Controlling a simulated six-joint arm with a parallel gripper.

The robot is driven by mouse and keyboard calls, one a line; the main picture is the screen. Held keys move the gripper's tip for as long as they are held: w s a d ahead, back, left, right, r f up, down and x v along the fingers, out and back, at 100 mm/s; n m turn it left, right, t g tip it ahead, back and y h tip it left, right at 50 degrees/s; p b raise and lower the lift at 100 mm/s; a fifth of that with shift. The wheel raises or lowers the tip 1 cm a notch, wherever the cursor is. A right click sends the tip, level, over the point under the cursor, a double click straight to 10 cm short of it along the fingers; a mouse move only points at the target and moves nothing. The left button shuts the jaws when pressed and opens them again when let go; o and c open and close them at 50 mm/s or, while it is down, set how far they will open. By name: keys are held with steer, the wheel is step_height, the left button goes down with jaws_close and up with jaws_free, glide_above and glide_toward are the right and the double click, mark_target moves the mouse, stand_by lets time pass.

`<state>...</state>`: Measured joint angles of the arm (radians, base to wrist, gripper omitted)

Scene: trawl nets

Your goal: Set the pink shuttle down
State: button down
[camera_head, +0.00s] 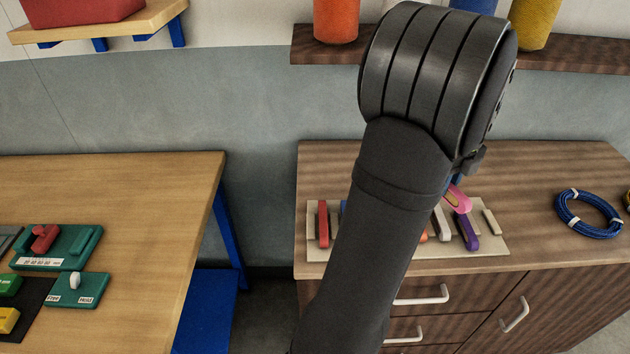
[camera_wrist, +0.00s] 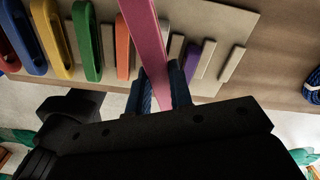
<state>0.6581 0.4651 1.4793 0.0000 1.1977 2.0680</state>
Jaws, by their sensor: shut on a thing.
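The pink shuttle (camera_head: 459,199) is held over the right part of a beige board (camera_head: 487,246) on the brown cabinet. In the wrist view the pink shuttle (camera_wrist: 146,38) runs from the top edge down between the blue fingertips of my gripper (camera_wrist: 163,92), which is shut on it. In the head view my arm hides most of the gripper and the middle of the board. I cannot tell whether the shuttle touches the board.
On the board are a red shuttle (camera_head: 323,224), a purple shuttle (camera_head: 467,230), and yellow (camera_wrist: 50,38), green (camera_wrist: 86,42) and orange (camera_wrist: 122,46) ones. Bare beige bars (camera_wrist: 232,64) lie at the right. A blue rope coil (camera_head: 588,214) lies right of the board.

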steer(key=w+a+f+n, duration=0.1)
steer(key=w+a+n, duration=0.25)
steer(key=a, duration=1.05)
steer(key=w+a+f+n, duration=0.2)
steer(key=w+a+n, duration=0.15)
steer(key=a, duration=0.95)
steer(key=w+a+f+n, duration=0.1)
steer(key=w+a+n, duration=0.3)
steer(key=a, duration=1)
steer(key=s+a+r+n, duration=0.1)
steer(key=s+a, duration=0.1)
steer(key=a, duration=1)
steer(key=s+a+r+n, duration=0.1)
steer(key=a, duration=1.2)
steer(key=a+f, duration=0.2)
steer(key=a, duration=0.1)
steer(key=s+a+f, duration=0.1)
steer(key=a+f, duration=0.1)
steer(key=a, duration=0.2)
steer(key=s+a+f, duration=0.1)
steer(key=a+f, duration=0.1)
steer(key=a, duration=0.1)
steer(key=shift+s+a+f, duration=0.1)
steer(key=shift+s+a, duration=0.1)
steer(key=shift+s+a+f, duration=0.1)
steer(key=shift+a+f, duration=0.2)
steer(key=shift+a, duration=0.1)
steer(key=shift+f, duration=1.9)
steer(key=shift+f, duration=0.15)
